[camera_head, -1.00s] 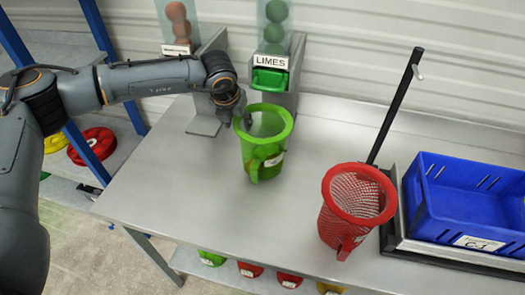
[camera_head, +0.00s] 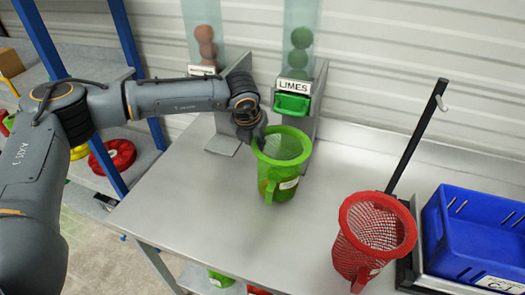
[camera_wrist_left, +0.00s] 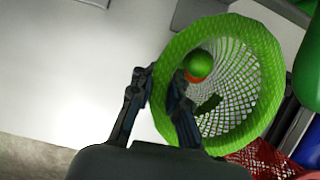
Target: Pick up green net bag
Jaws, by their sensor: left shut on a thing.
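The green net bag (camera_head: 280,180) is upright at the table's back middle, in front of the LIMES dispenser. My left gripper (camera_head: 257,142) is shut on the left side of its green rim. In the left wrist view the two fingers (camera_wrist_left: 162,100) are on either side of the rim of the bag (camera_wrist_left: 258,45). A green ball (camera_wrist_left: 200,63) and something orange-red show inside the bag. I cannot tell whether its bottom touches the table. My right gripper is not in view.
The LIMES dispenser (camera_head: 294,103) stands close behind the bag. A red net bag (camera_head: 370,240) stands to the right, beside a black post (camera_head: 420,130) and a blue crate (camera_head: 480,235). The table (camera_head: 190,210) is clear to the left and front.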

